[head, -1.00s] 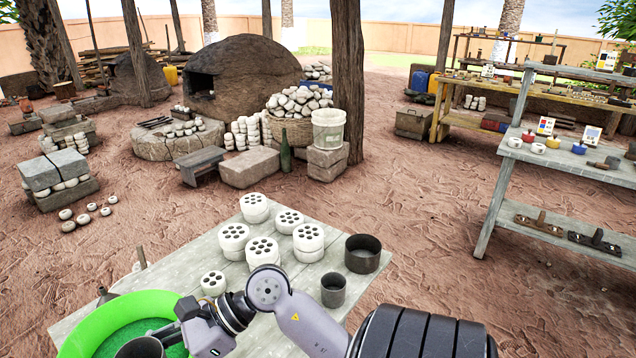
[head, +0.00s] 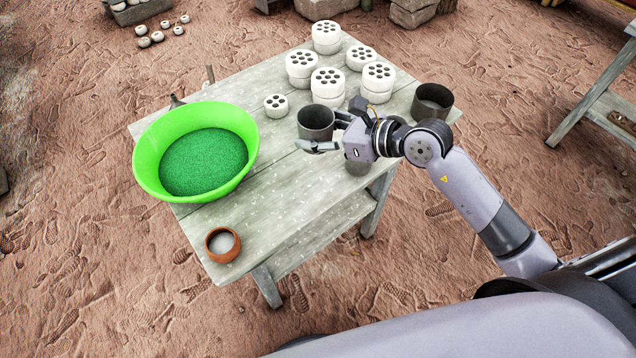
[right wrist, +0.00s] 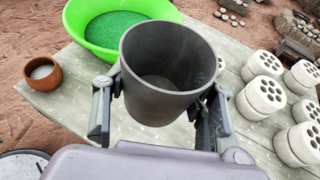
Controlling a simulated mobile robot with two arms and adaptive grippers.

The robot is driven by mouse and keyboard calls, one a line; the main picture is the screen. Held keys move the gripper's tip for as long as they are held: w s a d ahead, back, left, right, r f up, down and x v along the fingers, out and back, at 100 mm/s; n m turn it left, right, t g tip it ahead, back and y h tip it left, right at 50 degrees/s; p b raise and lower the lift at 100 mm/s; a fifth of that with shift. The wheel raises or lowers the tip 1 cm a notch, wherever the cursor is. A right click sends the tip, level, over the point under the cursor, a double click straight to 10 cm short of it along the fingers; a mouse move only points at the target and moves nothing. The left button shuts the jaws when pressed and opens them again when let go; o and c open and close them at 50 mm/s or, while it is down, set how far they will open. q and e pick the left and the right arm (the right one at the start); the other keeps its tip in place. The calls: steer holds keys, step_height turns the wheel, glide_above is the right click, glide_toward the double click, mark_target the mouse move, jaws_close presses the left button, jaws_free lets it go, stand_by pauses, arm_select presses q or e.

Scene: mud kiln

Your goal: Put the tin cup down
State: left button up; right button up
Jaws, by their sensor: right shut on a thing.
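The tin cup (head: 315,124) is dark grey, empty and about upright. My right gripper (head: 325,137) is shut on its sides and holds it over the table (head: 290,195), right of the green basin. In the right wrist view the cup (right wrist: 165,85) sits between the two fingers, its open mouth facing up. Whether its base touches the table I cannot tell. A second grey cup (head: 357,167) is partly hidden behind my right gripper, and a wider dark pot (head: 432,103) stands at the table's right edge. My left gripper is out of view.
The green basin (head: 146,150) with green grains stands at the table's left. A small clay bowl (head: 222,244) is at the near corner. Several white perforated discs (head: 327,83) stand at the back. The boards between basin, bowl and cup are bare.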

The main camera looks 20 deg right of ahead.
steer(key=b, duration=0.2)
glide_above(317, 190)
step_height(317, 190, down, 13)
steer(key=shift+r, duration=0.15)
steer(key=shift+f+b, duration=0.55)
steer(key=shift+f, duration=2)
steer(key=shift+f, duration=0.1)
steer(key=o, duration=1.2)
steer(key=shift+o, duration=0.2)
